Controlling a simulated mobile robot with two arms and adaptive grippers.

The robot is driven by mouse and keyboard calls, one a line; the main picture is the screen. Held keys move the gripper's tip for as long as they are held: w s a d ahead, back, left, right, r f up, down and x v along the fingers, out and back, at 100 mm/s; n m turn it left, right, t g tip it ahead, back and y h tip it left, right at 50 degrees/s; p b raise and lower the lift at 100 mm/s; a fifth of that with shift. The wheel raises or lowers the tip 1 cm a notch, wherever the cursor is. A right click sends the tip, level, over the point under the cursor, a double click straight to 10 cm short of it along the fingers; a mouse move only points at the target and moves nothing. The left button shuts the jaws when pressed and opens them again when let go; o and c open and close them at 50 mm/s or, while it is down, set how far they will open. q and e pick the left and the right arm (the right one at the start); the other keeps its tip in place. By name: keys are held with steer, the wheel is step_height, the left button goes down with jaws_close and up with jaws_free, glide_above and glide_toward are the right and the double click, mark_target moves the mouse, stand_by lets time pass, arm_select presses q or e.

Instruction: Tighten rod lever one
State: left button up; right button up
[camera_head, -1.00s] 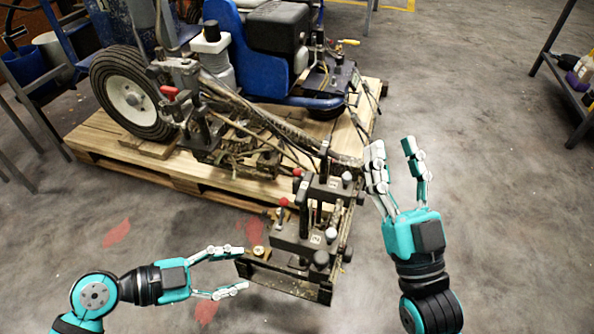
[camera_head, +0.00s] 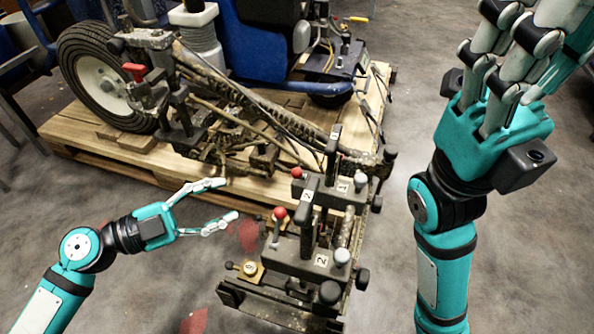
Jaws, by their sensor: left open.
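The line striper's rod holder stands at its front with two dark blocks. The front block (camera_head: 300,258) has a label that reads 2. The rear block (camera_head: 325,190) has a smaller label that looks like 1. Each block has a red-knobbed lever, the front one (camera_head: 278,218) and the rear one (camera_head: 296,173), plus a grey knob. Black round knobs stick out at the right side. My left gripper (camera_head: 231,201) is open and empty, left of the front red lever and apart from it. My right gripper (camera_head: 512,50) is raised close to the camera, right of the holder; its fingertips are cut off or overlapping.
The blue machine (camera_head: 265,45) with its wheel (camera_head: 100,75) sits on a wooden pallet (camera_head: 95,145) behind. A brass-coloured fitting (camera_head: 249,270) lies at the holder's front left. Clear concrete floor is on the right, with red floor marks at the lower left.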

mark_target(297, 173)
arm_select(q)
steer(key=p+x, duration=0.2)
steer(key=x, duration=1.3)
steer(key=shift+w, duration=0.1)
jaws_close()
